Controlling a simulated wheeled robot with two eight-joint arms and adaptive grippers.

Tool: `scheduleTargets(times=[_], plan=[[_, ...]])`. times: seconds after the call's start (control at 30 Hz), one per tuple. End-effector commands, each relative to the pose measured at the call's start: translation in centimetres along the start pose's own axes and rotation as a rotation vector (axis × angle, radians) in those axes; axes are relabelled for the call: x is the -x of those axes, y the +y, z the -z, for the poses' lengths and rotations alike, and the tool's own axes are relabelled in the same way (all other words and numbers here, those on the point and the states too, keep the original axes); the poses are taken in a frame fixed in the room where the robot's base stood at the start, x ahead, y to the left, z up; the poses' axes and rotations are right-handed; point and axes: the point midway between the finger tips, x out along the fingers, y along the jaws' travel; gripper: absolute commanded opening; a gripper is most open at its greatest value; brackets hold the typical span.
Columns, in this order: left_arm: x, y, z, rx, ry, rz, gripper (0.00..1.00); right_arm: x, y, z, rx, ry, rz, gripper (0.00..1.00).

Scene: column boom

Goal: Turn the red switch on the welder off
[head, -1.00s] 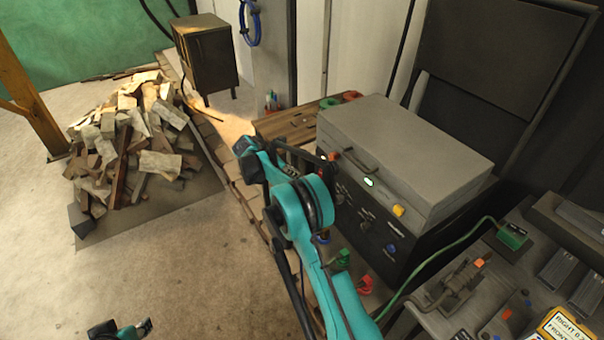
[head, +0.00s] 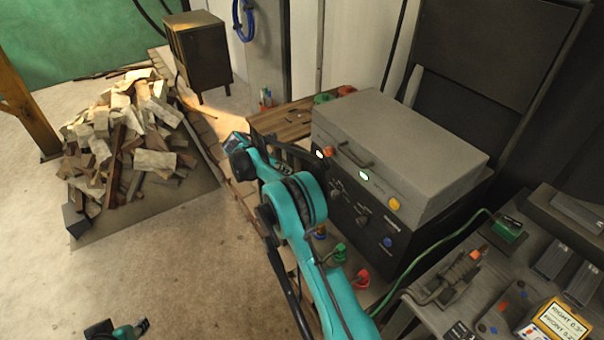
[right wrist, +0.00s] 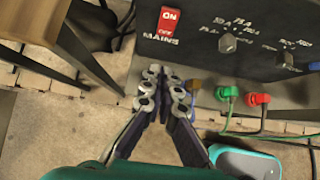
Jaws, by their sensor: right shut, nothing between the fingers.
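The welder (head: 400,150) is a grey-topped box with a black front panel, lit green and white lamps and a yellow-orange knob. Its red rocker switch (right wrist: 169,22) shows in the right wrist view, marked ON above and OFF below, over the word MAINS. I cannot make the switch out in the head view, where my right arm is close to that side of the panel. My right gripper (right wrist: 163,76) is shut and empty, its tips just below the MAINS label in the picture, apparently apart from the switch. A teal and black part of my left arm shows at the bottom left; its jaws are unclear.
Red and green cable plugs (right wrist: 258,98) stick out low on the panel, right of my gripper. A wooden table (head: 285,122) stands behind the welder's left end. A cluttered bench (head: 480,290) is at right.

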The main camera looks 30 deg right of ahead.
Motion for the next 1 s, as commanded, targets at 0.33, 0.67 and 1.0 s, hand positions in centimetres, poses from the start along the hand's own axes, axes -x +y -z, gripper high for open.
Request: scheduleTargets(times=[0.33,0.67,1.0], plan=[[-2.0,0.0,-1.4,0.000,0.000,0.000,0.33,-6.0,-0.1,0.2,-0.003,0.000,0.002,0.00],[-4.0,0.0,-2.8,0.000,0.000,0.000,0.33,-11.8,-0.1,-1.1,-0.002,0.000,0.002,0.00],[-4.5,0.0,-3.2,0.000,0.000,0.000,0.33,-13.0,0.0,-2.5,0.000,0.000,0.000,0.00]])
